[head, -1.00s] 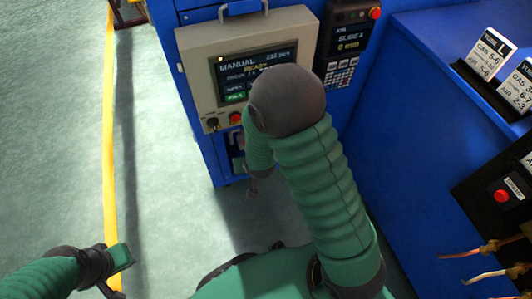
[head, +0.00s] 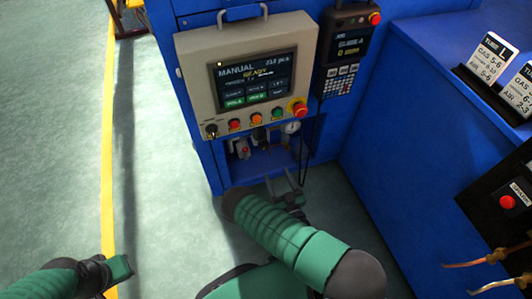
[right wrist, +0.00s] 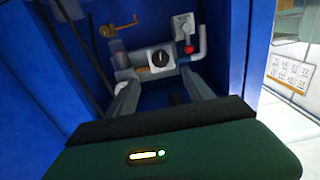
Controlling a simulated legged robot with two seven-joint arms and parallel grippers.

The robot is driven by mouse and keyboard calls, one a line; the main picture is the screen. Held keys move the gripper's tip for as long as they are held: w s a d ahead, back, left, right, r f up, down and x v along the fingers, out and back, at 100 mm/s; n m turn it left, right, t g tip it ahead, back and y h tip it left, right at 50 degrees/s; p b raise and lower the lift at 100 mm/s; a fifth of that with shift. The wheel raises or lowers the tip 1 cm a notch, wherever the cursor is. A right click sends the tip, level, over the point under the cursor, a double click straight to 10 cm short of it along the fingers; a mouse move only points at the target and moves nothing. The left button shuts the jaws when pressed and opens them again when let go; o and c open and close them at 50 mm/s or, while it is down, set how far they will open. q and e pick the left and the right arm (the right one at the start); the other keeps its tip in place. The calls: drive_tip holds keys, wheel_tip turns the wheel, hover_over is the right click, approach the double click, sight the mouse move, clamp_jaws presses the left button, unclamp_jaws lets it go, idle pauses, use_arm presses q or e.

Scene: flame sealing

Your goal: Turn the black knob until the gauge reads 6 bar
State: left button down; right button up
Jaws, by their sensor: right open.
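The black knob (right wrist: 160,59) is a round dial with a white mark on a pale block inside the blue cabinet recess. In the right wrist view it lies beyond my right gripper (right wrist: 164,90), between the two grey fingers and apart from them. In the head view my right gripper (head: 283,184) is open and empty, just below the recess opening. A small white round gauge (head: 291,127) hangs under the control panel at its right; its needle is too small to read. My left gripper (head: 119,268) is at the lower left, away from the cabinet; its jaws cannot be made out.
The control panel (head: 250,80) overhangs the recess. In the right wrist view, a red knob (right wrist: 188,48) with a pipe is right of the black knob, and a brass lever (right wrist: 118,28) is upper left. Blue walls close both sides. Green floor (head: 160,170) is clear at left.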

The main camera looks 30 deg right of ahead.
drive_tip(key=b+x, duration=0.5)
drive_tip(key=x, duration=0.8)
drive_tip(key=shift+b, duration=0.3)
drive_tip(key=shift+a, duration=0.15)
clamp_jaws()
